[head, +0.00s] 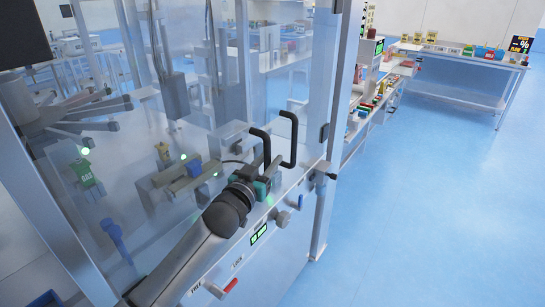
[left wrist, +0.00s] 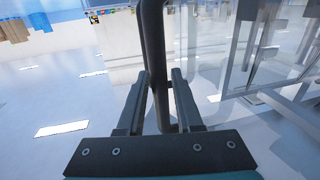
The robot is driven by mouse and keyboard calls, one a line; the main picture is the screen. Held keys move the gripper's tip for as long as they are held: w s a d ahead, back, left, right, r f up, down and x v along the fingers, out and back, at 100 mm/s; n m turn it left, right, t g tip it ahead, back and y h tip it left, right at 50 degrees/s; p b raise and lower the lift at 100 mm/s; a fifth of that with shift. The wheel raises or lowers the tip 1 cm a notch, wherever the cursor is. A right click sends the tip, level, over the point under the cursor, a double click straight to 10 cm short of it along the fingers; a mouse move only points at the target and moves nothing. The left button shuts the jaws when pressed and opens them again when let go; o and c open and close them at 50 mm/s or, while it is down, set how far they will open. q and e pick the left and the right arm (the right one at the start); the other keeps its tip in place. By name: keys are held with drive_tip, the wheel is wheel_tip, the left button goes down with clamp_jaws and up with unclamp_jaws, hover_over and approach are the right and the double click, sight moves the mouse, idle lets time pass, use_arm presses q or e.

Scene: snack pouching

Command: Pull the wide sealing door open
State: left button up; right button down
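The wide sealing door is a clear panel (head: 110,50) on the front of a metal-framed cabinet. I cannot tell for certain whether it is fully shut. Two black loop handles stand out near its right side, a left one (head: 259,132) and a right one (head: 294,140). My left gripper (head: 267,165) is at the lower part of the left handle and hides its lower end. In the left wrist view a black handle bar (left wrist: 153,35) runs between the fingers of my left gripper (left wrist: 162,78), which stand apart with narrow gaps beside it. My right gripper is out of view.
A metal post (head: 322,205) stands right of the handles. A goods table (head: 470,98) is at the back right. The blue floor on the right is clear.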

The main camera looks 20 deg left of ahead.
use_arm(q)
drive_tip(key=shift+w+d, duration=0.2)
drive_tip(key=shift+w, duration=1.05)
drive_tip(key=shift+c, duration=0.3)
clamp_jaws()
